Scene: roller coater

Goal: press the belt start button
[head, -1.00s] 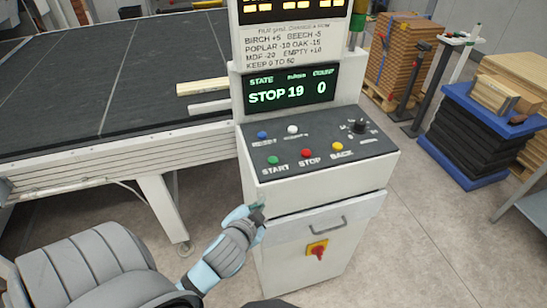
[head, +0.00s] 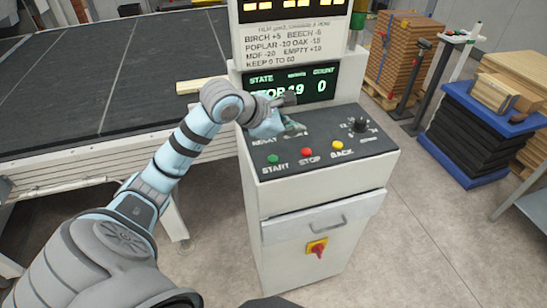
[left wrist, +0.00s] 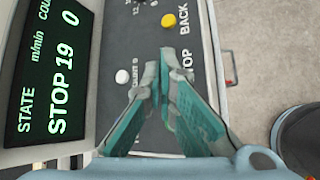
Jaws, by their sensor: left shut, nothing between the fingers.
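The green START button (head: 272,159) is at the front left of the dark sloping control panel (head: 365,145). The red STOP button (head: 306,152) and yellow BACK button (head: 337,146) are to its right. My left gripper (head: 299,127) is over the back left of the panel, behind the START button and apart from it. It is shut and empty. In the left wrist view its fingertips (left wrist: 165,58) meet over the panel, near the white button (left wrist: 122,76) and the yellow button (left wrist: 168,20). The START button is not visible there. My right gripper is not in view.
The display (head: 320,85) reads STOP 19 and count 0, partly covered by my gripper. A black knob (head: 359,124) is at the panel's back right. The dark belt (head: 100,75) lies left. A blue-topped stack (head: 490,110) stands right, with open floor (head: 420,240) between.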

